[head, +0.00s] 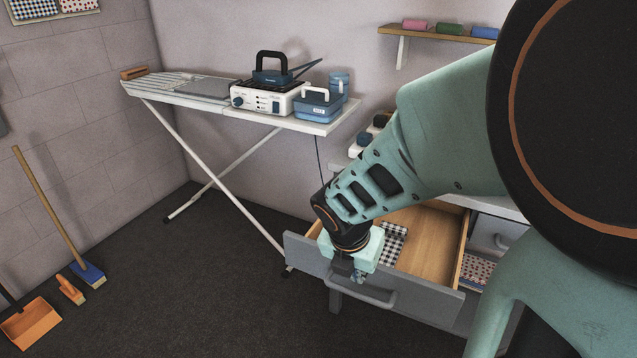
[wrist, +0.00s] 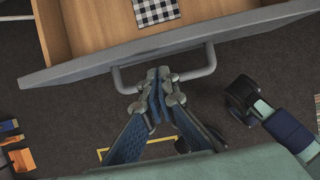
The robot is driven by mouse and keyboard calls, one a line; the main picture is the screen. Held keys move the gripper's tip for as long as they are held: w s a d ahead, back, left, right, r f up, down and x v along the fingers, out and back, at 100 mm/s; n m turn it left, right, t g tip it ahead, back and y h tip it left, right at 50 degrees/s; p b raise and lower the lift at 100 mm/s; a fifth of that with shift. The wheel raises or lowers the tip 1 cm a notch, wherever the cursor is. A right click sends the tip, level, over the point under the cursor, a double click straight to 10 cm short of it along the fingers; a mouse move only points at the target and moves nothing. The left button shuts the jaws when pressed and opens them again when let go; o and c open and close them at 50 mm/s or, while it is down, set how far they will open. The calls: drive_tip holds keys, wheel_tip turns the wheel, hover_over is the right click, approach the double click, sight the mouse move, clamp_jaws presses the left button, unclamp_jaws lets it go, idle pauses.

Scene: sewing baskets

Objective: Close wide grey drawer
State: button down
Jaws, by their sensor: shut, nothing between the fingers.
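The wide grey drawer (head: 432,308) is pulled open, with its wooden inside showing. A black-and-white checked cloth (head: 393,243) lies in it and also shows in the wrist view (wrist: 155,11). The drawer's grey bar handle (head: 378,300) crosses the wrist view (wrist: 195,74) in front of the drawer front. My gripper (head: 357,277) is at the drawer front by the handle. In the wrist view its shut fingertips (wrist: 158,75) meet near the middle of the handle bar, with nothing held; whether they touch it I cannot tell.
An ironing board (head: 190,102) with a white-and-blue steam station (head: 268,97) stands behind, its crossed legs left of the drawer. A broom (head: 89,273) and orange dustpan (head: 30,322) are at far left.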

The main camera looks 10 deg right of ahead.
drive_tip(key=b, duration=0.4)
hover_over(361, 288)
drive_tip(key=s+a, duration=0.1)
drive_tip(key=s, duration=0.1)
drive_tip(key=shift+a+f, duration=0.15)
drive_tip(key=shift+f, duration=2.15)
drive_tip(key=shift+w+r, duration=0.1)
